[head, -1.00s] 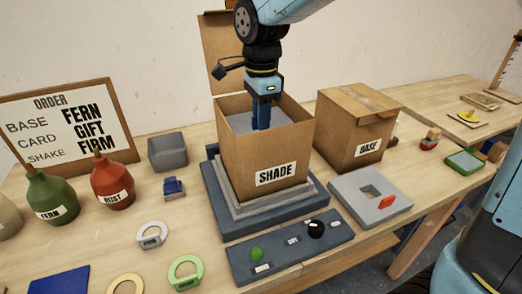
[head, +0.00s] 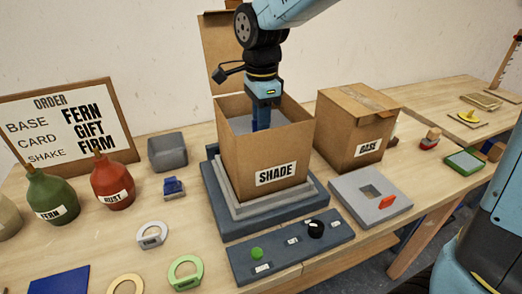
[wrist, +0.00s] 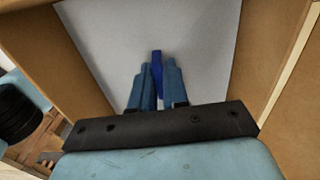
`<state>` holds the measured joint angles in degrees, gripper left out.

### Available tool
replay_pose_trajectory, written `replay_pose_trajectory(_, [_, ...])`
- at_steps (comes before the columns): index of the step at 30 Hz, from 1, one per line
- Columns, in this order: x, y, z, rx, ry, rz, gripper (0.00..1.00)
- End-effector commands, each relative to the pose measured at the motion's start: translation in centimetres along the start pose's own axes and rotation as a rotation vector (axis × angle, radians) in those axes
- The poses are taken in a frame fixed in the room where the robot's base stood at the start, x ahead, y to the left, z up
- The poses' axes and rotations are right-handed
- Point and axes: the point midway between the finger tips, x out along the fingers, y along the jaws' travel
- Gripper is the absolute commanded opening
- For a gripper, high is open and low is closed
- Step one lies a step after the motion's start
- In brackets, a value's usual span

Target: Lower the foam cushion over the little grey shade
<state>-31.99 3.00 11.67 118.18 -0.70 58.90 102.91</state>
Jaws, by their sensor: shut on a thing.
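The brown cardboard box labelled SHADE (head: 238,163) stands open on a stepped grey platform. My gripper (head: 262,121) reaches down into it from above. In the wrist view my gripper (wrist: 157,78) is shut on a narrow blue tab (wrist: 156,60). The pale grey foam cushion (wrist: 205,45) lies under the fingers and spans most of the space between the box walls. It also shows inside the box in the head view (head: 240,123). The little grey shade is not in sight; the cushion and box walls cover the view below.
A taped box labelled BASE (head: 345,130) stands to the right. In front is a dark control panel (head: 285,250) with a green button and black knob. A grey block (head: 168,152), bottles and rings are at left. The SHADE box's raised flap (head: 215,50) stands behind my arm.

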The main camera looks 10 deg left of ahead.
Motion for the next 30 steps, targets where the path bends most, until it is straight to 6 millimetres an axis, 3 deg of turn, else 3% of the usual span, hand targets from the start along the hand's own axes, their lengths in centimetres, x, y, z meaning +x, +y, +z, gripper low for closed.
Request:
replay_pose_trajectory(5, [-0.02,-0.01,0.00,0.000,0.000,0.000,0.00])
replay_pose_trajectory(6, [-0.02,-0.01,0.00,0.000,0.000,0.000,0.17])
replay_pose_trajectory(14, [-0.03,-0.01,0.00,0.000,0.000,0.000,0.42])
replay_pose_trajectory(20, [-0.02,0.00,0.00,0.000,0.000,0.000,0.45])
replay_pose_trajectory(26, [-0.02,0.00,0.00,0.000,0.000,0.000,0.64])
replay_pose_trajectory(30, [-0.02,0.00,0.00,0.000,0.000,0.000,0.65])
